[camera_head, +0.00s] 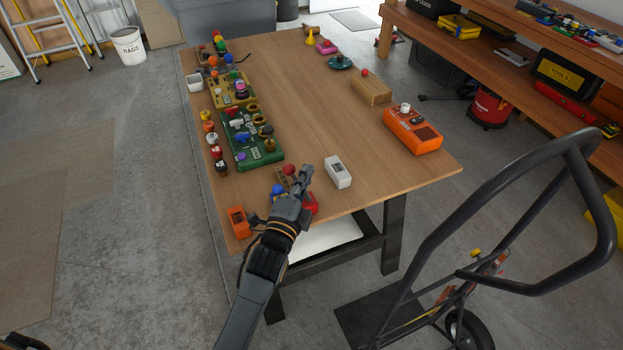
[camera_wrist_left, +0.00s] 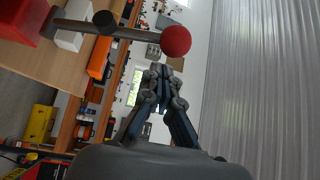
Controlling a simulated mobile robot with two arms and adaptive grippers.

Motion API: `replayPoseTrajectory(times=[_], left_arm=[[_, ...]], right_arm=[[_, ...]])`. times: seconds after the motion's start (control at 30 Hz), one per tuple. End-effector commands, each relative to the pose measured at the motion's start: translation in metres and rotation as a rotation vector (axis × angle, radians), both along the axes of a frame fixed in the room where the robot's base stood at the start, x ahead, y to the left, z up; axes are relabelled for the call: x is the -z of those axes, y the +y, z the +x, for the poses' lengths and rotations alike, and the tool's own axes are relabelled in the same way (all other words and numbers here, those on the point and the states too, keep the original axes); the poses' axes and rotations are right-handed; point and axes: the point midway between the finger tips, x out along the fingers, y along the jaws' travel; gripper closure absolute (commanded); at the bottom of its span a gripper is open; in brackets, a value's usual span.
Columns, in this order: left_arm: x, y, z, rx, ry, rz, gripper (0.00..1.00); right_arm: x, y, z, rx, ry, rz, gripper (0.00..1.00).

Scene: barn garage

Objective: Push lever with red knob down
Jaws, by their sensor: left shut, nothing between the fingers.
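The lever's red knob (camera_head: 289,169) is near the front edge of the workbench, just left of my left gripper's fingertips (camera_head: 305,175). In the left wrist view the round red knob (camera_wrist_left: 175,41) sits at the end of a dark lever bar (camera_wrist_left: 130,33), close to the fingertips (camera_wrist_left: 160,73). The fingers are together and hold nothing. I cannot tell whether they touch the knob. A red base (camera_head: 311,204) shows partly behind my gripper.
On the workbench (camera_head: 300,90), a white box (camera_head: 338,172) stands right of my gripper and an orange box (camera_head: 239,221) left. A green panel (camera_head: 262,155) with several controls lies beyond. A hand truck (camera_head: 460,215) stands at the right. The bench's middle is clear.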

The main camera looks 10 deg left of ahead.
Motion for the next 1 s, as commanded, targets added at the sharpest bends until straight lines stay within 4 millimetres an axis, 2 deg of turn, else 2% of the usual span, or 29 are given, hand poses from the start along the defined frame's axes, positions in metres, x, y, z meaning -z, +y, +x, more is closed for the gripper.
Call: replayPoseTrajectory(times=[0.2,0.63,0.87,1.0], left_arm=[[0.001,0.014,-0.003,0.002,0.0,0.0,1.0],[0.003,0.016,-0.004,0.001,-0.004,-0.007,1.0],[0.01,0.023,-0.009,0.0,-0.043,-0.062,1.0],[0.017,0.031,-0.014,0.0,-0.092,-0.136,1.0]], right_arm=[[-0.007,-0.003,-0.001,-0.002,0.001,-0.005,0.6],[-0.004,-0.002,-0.001,0.0,0.003,-0.003,0.6],[0.012,0.005,-0.001,0.003,0.002,0.005,0.6],[0.031,0.005,-0.001,0.003,0.002,0.006,0.6]])
